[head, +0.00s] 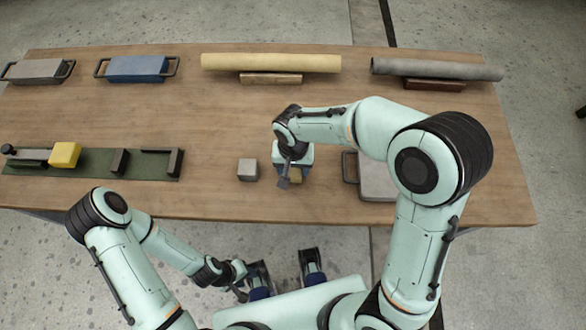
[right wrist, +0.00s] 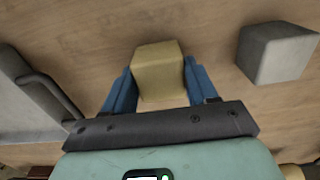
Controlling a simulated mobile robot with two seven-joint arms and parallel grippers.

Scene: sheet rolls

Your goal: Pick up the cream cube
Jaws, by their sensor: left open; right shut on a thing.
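The cream cube (right wrist: 159,72) sits between the two blue fingers of my right gripper (right wrist: 160,88) in the right wrist view. The fingers touch its sides, and the gripper is shut on it. In the head view my right gripper (head: 292,177) points down over the front middle of the table and hides most of the cream cube (head: 296,174). I cannot tell whether the cube touches the table. My left gripper (head: 285,270) is open and empty, in front of the table's near edge.
A grey cube (head: 248,169) stands just left of my right gripper. A grey handled block (head: 375,182) is close on its right. A green mat (head: 95,168) with a yellow block (head: 65,155) lies left. Rolls (head: 270,63) and handled blocks (head: 137,69) line the back.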

